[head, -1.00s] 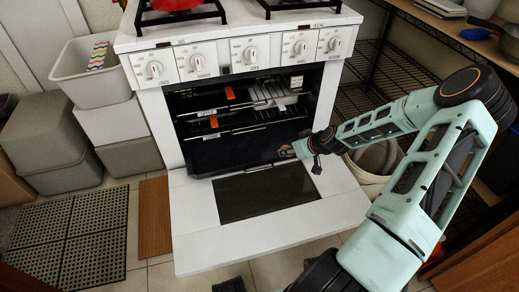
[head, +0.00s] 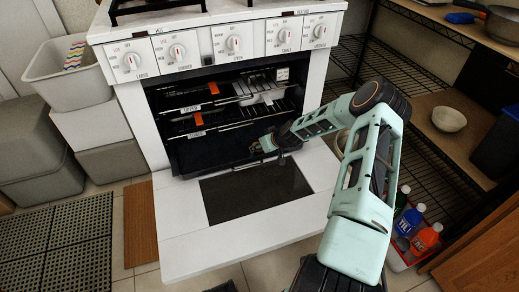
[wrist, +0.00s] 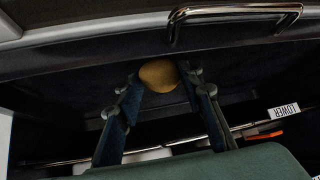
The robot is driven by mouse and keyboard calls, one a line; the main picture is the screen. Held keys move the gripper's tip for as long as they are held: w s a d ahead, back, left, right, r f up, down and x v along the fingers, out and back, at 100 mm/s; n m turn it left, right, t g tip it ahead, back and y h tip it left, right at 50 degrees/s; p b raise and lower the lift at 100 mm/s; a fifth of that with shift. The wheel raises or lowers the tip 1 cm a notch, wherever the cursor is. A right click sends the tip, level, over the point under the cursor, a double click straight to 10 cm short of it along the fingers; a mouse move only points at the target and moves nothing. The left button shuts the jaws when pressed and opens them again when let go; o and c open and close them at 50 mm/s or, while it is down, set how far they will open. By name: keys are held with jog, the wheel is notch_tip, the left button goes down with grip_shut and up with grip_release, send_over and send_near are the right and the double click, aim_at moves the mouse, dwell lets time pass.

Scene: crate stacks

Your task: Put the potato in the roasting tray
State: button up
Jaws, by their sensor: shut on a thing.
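The brown potato (wrist: 158,75) shows between the fingertips of my gripper (wrist: 160,82) in the wrist view. The fingers are closed on it from both sides. In the head view my gripper (head: 262,148) is low at the front of the open oven, and I cannot make out the potato there. A dark tray-like thing, which looks like the roasting tray (head: 205,152), lies low in the oven under the racks. In the wrist view its dark surface (wrist: 75,75) spreads around and beyond the potato, with a wire handle (wrist: 235,11) at the top. I cannot tell whether the potato touches it.
The oven door (head: 180,235) is down flat in front. Two wire racks with orange tags are above my gripper; the lower rack (head: 235,130) is close over it. A wire shelf (head: 400,95) stands right of the oven. Bins stand at the left.

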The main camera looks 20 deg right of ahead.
jog(key=shift+f, duration=0.4)
jog(key=shift+r, duration=0.1)
jog(key=o, duration=1.2)
jog(key=shift+c, duration=0.2)
